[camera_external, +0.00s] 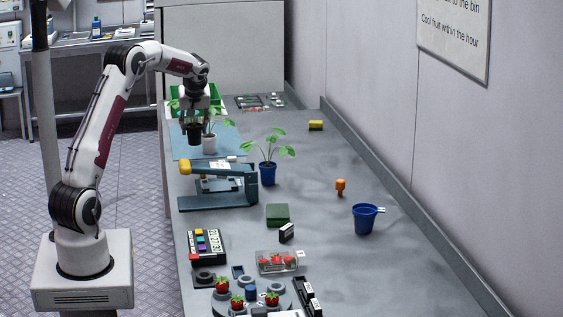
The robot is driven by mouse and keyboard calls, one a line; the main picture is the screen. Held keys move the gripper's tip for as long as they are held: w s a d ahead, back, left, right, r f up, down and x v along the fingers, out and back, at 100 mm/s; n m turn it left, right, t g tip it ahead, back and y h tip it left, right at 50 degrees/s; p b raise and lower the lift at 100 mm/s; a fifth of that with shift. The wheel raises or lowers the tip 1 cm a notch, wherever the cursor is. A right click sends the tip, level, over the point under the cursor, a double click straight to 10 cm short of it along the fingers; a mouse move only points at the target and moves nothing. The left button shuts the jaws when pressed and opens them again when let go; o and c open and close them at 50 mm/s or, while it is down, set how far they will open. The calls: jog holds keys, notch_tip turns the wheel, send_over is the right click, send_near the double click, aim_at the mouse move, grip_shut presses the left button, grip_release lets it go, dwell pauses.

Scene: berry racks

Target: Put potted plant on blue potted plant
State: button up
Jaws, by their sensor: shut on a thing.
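A blue potted plant (268,173) with broad green leaves stands upright on the bench, right of the blue mat (226,133). A dark-potted plant (194,134) is directly under my gripper (195,113) at the far left of the bench. My gripper points down and is shut, apparently on this plant; leaves hide the fingertips and the exact grip. I cannot tell whether the dark pot touches the mat. A white-potted plant (209,145) stands close beside it, slightly nearer the camera.
A blue-grey stand with a yellow end (220,185) lies between the mat and the front bench. A green-edged crate (215,92) is behind my gripper. A blue cup (366,219), orange item (340,187) and yellow block (315,125) are at right, with clear bench between them.

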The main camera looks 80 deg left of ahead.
jog(key=shift+w, duration=0.1)
jog(key=w+d+r+m+t, duration=0.1)
jog(key=w+d, duration=0.2)
jog(key=w, duration=0.3)
jog(key=w+d+r+m, duration=0.1)
jog(key=w+d, duration=0.2)
jog(key=w, duration=0.2)
notch_tip(320, 180, up, 5)
jog(key=m+t+h, duration=0.2)
jog(key=m+t, duration=0.1)
jog(key=m, duration=0.4)
send_over(268, 164)
jog(key=shift+m, duration=0.3)
jog(key=shift+f, duration=0.1)
notch_tip(268, 164, down, 6)
jog(key=shift+f, duration=0.15)
jog(key=shift+f, duration=1.8)
